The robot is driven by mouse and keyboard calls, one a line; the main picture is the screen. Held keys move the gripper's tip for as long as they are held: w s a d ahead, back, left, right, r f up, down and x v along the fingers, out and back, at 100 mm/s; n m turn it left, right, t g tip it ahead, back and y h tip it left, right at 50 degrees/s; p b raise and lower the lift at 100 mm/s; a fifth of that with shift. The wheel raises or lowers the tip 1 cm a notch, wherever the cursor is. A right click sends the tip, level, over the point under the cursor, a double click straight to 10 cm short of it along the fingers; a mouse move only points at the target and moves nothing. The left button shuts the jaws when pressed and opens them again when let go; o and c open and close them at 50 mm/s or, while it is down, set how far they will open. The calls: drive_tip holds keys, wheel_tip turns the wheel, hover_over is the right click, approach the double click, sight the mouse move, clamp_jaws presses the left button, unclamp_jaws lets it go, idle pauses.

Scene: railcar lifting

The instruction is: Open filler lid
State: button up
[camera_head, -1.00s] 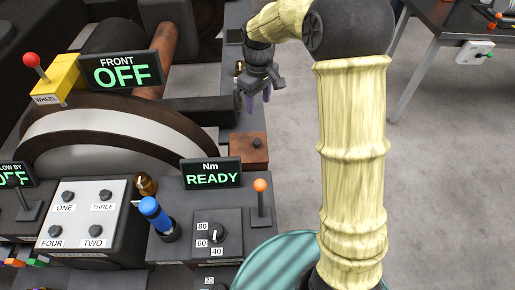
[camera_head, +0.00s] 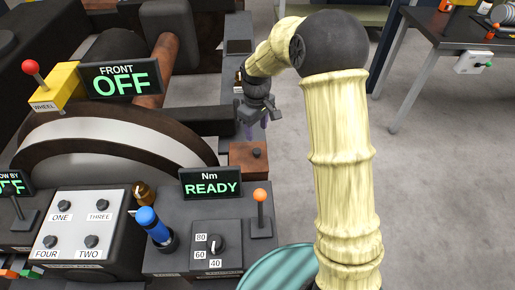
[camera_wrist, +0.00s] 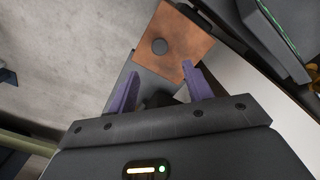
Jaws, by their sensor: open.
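A brown square block (camera_head: 241,160) with a small dark round knob on top stands behind the READY display. It looks like the filler lid, but no label shows this. The wrist view shows its flat copper-brown top (camera_wrist: 183,30) and the knob, beyond my fingertips. My gripper (camera_head: 257,128) hangs with its purple fingers pointing down, above and slightly behind the block in the head view. In the wrist view, my gripper (camera_wrist: 160,72) has its two fingers spread apart with nothing between them. The fingers appear apart from the knob.
The READY display (camera_head: 211,183) and an orange-topped lever (camera_head: 260,208) stand in front of the block. A large wheel (camera_head: 110,140) and the FRONT OFF display (camera_head: 120,80) are to the left. Open grey floor lies right. A workbench (camera_head: 450,28) stands at the upper right.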

sight(257, 150)
wheel_tip(257, 150, down, 10)
drive_tip(key=shift+r+b, duration=0.1)
drive_tip(key=shift+b, duration=0.45)
drive_tip(key=shift+d, duration=0.1)
clamp_jaws()
